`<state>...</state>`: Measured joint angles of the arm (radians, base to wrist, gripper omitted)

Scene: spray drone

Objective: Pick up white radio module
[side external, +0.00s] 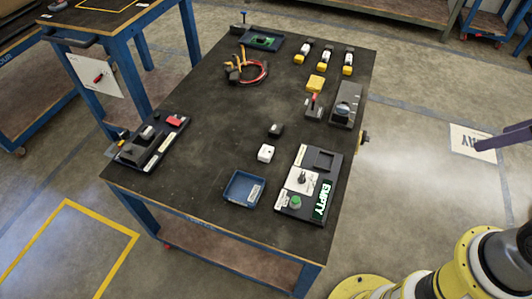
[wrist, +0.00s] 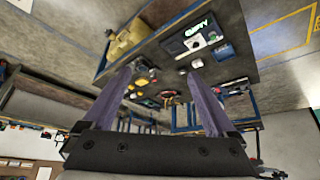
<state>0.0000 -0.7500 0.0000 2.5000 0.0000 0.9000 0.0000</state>
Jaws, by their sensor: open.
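The white radio module (side external: 266,153) is a small white block standing on the dark tabletop, between the blue tray and a small black block (side external: 275,130). It also shows small in the wrist view (wrist: 197,63), which sees the table upside down. My gripper (wrist: 160,75) is open, with two purple fingers apart and nothing between them.
A dark device board (side external: 150,145) lies at the left edge.

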